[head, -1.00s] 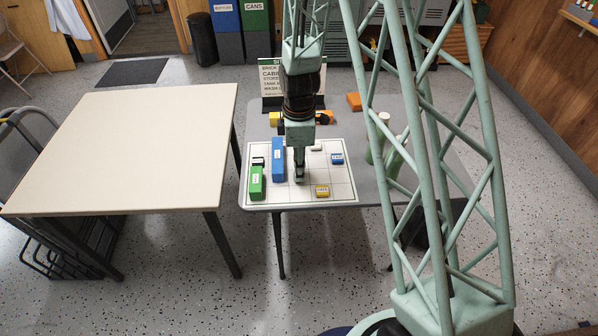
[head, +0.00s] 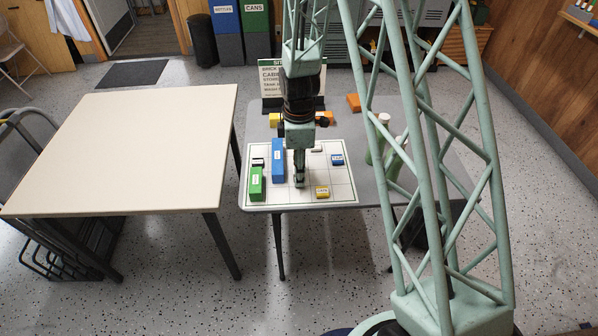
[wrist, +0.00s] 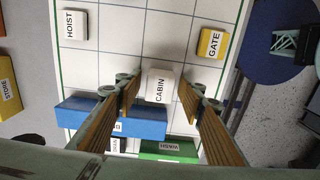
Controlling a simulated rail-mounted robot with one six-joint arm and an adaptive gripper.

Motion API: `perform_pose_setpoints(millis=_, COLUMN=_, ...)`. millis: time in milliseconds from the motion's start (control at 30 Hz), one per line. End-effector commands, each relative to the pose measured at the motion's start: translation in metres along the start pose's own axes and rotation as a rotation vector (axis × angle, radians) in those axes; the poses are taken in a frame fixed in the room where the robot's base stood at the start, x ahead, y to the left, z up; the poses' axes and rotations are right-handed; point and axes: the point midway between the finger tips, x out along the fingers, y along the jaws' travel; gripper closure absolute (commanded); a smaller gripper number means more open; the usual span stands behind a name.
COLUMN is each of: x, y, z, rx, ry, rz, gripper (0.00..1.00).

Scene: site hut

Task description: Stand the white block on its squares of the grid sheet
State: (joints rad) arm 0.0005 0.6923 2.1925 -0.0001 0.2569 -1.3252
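A white block labelled CABIN (wrist: 161,87) shows in the wrist view on the grid sheet (wrist: 113,34), between my gripper's fingers. My gripper (wrist: 163,86) looks open, with a small gap on each side of the block. In the head view, my gripper (head: 299,185) points down over the middle of the grid sheet (head: 341,186), to the right of a long blue block (head: 278,160). There the fingers hide most or all of the white block. I cannot tell whether its base sits fully on the sheet.
A green block (head: 257,184) and a small black-and-white piece (head: 258,162) stand at the sheet's left. The yellow GATE block (head: 322,191), pale HOIST block (head: 316,149) and small blue block (head: 337,159) lie to the right. Bottles (head: 384,121) stand beyond the sheet.

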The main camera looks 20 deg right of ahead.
Motion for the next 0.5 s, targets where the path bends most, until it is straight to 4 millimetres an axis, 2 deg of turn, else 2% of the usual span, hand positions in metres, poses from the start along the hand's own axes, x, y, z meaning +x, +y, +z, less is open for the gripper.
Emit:
perform_pose_setpoints(millis=267, x=-0.006, y=0.000, z=0.000, rx=0.000, ry=0.000, rz=0.001, gripper=0.64)
perform_pose_setpoints(millis=500, x=-0.027, y=0.001, z=0.000, rx=0.000, ry=0.001, rz=0.002, gripper=0.64)
